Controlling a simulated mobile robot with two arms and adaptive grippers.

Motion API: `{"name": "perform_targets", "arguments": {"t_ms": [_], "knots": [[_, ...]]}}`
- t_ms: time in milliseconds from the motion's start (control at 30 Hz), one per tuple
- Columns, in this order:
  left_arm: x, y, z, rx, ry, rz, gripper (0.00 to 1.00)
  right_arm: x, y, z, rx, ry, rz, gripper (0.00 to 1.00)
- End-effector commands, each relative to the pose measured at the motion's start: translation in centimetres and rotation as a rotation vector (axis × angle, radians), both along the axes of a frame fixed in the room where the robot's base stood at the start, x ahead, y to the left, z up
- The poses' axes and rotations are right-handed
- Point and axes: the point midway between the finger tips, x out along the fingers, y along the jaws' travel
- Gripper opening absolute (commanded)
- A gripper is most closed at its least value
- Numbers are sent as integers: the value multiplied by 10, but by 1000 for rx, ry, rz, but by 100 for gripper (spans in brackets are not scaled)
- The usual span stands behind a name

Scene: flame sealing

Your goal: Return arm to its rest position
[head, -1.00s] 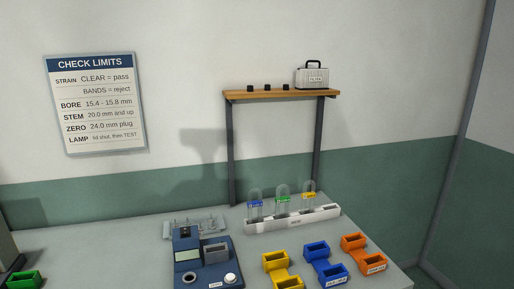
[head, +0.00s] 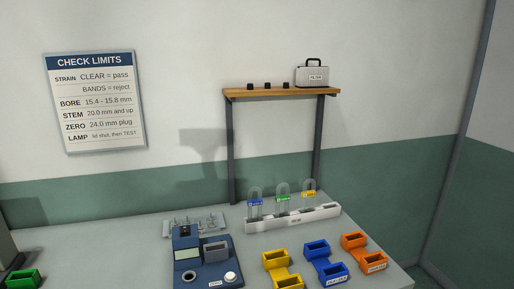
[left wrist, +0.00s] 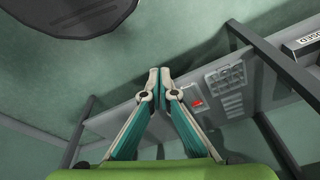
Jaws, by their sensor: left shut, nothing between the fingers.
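My left gripper (left wrist: 159,72) shows in the left wrist view with its two fingertips together and nothing between them. It hangs in free space, apart from the grey structure below it. Neither gripper shows in the head view. A dark blue gauge device (head: 208,273) with a small screen and a white knob stands on the bench. A white rack (head: 292,219) behind it holds clear glass pieces with blue, green and yellow labels.
Yellow (head: 281,262), blue (head: 316,249) and orange (head: 353,241) bins stand at the bench's right, a green bin (head: 22,279) at far left. A wooden shelf (head: 282,93) carries small black blocks and a case (head: 312,75). A dark round object (left wrist: 68,12) fills the wrist view's upper left.

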Motion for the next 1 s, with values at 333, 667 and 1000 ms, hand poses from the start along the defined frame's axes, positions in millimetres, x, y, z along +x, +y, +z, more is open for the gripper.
{"name": "perform_targets", "arguments": {"t_ms": [333,667,1000], "knots": [[-108,18,-120,11,77,-15,0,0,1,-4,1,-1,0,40],[-161,29,-146,15,100,-23,0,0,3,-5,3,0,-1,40],[-161,29,-146,15,100,-23,0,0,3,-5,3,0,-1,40]]}}
